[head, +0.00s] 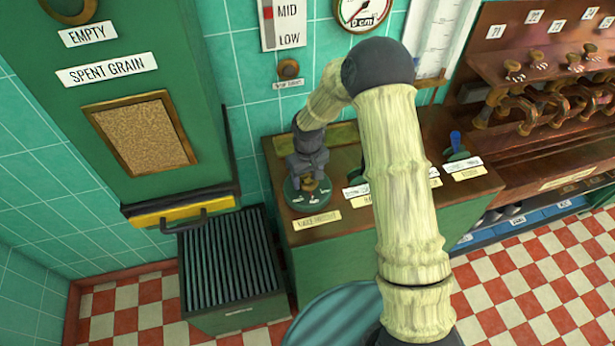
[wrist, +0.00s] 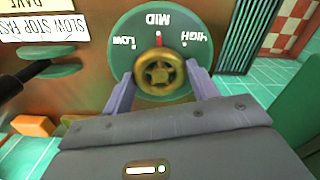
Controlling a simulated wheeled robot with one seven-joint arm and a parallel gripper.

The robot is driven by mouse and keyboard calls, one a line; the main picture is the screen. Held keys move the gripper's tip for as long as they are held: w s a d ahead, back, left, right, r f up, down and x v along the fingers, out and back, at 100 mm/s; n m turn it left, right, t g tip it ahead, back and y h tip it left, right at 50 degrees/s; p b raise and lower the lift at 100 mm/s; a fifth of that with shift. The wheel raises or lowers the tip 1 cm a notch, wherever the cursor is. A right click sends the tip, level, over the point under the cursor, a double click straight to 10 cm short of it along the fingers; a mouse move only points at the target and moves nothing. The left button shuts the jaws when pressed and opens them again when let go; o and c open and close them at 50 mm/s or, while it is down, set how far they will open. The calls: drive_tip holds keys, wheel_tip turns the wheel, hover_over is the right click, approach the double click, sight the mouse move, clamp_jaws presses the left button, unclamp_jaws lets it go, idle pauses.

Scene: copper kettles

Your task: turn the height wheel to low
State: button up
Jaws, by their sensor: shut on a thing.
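The height wheel is a brass knob (wrist: 160,74) at the middle of a round green dial (wrist: 128,62) marked LOW, MID and HIGH, which appear upside down in the wrist view. A red pointer on the dial stands at MID. My gripper (wrist: 160,86) is shut on the brass knob, with one finger on each side. In the head view my gripper (head: 308,182) reaches down onto the dial (head: 293,194) at the left end of the green-sided bench (head: 345,255). My gripper partly hides the knob there.
A wall scale (head: 283,24) reads MID and LOW, with a red marker beside MID. A ribbed dark grate box (head: 230,262) stands left of the bench. In the wrist view, a dark lever (wrist: 40,70) with SLOW, STOP and FAST labels is close to my gripper's left.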

sight(308, 179)
drive_tip(key=n, duration=0.5)
drive_tip(key=shift+r+n, duration=0.1)
drive_tip(key=shift+n, duration=0.2)
drive_tip(key=n+p, duration=0.1)
drive_tip(key=n, duration=0.3)
drive_tip(key=shift+w+n, duration=0.1)
drive_tip(key=shift+n, duration=0.2)
drive_tip(key=o, duration=1)
wheel_tip(308, 179, up, 17)
drive_tip(key=shift+r+b, duration=0.15)
drive_tip(key=shift+b, duration=1)
